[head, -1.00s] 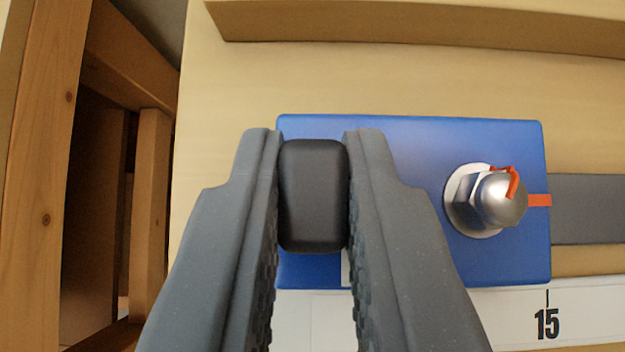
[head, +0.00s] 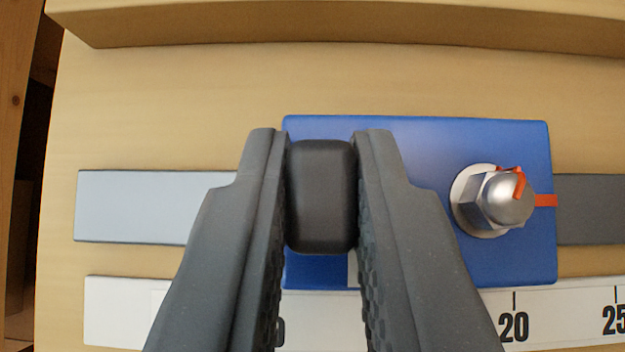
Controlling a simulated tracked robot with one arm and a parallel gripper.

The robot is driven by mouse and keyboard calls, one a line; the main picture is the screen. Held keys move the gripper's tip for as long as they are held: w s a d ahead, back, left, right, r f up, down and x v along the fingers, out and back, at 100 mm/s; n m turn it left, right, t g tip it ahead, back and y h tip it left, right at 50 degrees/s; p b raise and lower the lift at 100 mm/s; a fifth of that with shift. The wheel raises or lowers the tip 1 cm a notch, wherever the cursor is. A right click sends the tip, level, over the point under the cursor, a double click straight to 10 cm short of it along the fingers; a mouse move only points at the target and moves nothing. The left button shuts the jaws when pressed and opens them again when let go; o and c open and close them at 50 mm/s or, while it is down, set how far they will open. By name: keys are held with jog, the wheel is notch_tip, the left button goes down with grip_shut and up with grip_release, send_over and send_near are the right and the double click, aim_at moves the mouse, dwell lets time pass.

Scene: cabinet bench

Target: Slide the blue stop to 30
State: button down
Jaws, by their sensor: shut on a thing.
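The blue stop (head: 420,140) is a flat plate on a grey rail (head: 130,205). A black knob (head: 321,200) stands on its left part. A silver nut (head: 490,200) with an orange mark is on its right part. An orange line (head: 545,200) at the plate's right edge sits between 20 and 25 on the white scale (head: 125,310), a little past 20. My gripper (head: 318,142) is shut on the black knob, one finger on each side. The fingers hide part of the plate, the rail and the scale numbers below. The 30 mark is not in view.
A wooden ledge (head: 330,25) runs along the top, above the stop and apart from it. The rail (head: 590,208) continues clear to the right. Dark wooden framing (head: 18,150) stands past the panel's left edge.

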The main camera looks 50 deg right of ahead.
jog(key=s+d+b, duration=0.3)
jog(key=s, duration=0.1)
jog(key=s+d+b, duration=0.2)
jog(key=s, duration=0.2)
jog(key=s+d+b, duration=0.3)
jog(key=shift+s+d+b, duration=0.3)
jog(key=shift+s, duration=0.1)
jog(key=c, duration=1.4)
grip_release()
jog(key=shift+a+r, duration=0.1)
jog(key=shift+r, duration=0.05)
jog(key=shift+s+a+r, duration=0.15)
jog(key=shift+r, duration=0.05)
jog(key=p+v, duration=0.2)
jog(key=v, duration=1.1)
jog(key=shift+p, duration=0.35)
